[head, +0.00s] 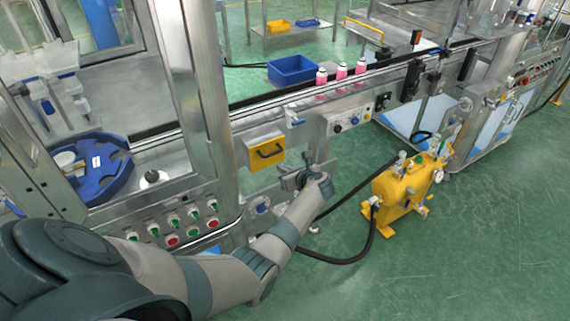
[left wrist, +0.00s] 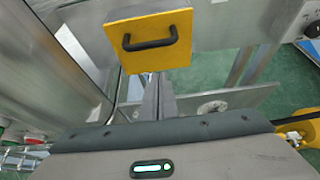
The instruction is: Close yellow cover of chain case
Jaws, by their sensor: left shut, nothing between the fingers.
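The yellow cover (head: 266,148) with a black bar handle is on the front side of the conveyor frame, left of my left gripper (head: 308,172) in the head view. In the left wrist view the cover (left wrist: 165,58) is at the top, its handle facing me. My left gripper's fingers (left wrist: 158,90) are together and empty, pointing toward the cover's lower edge. They overlap that edge in the picture, and I cannot tell whether they touch it. How fully the cover sits against its case is not clear. My right gripper is out of view.
A yellow tank machine (head: 402,190) with a black hose stands on the green floor to the right. A button panel (head: 175,230) is at the lower left. Pink bottles (head: 341,75) and a blue bin (head: 292,70) are on or behind the conveyor.

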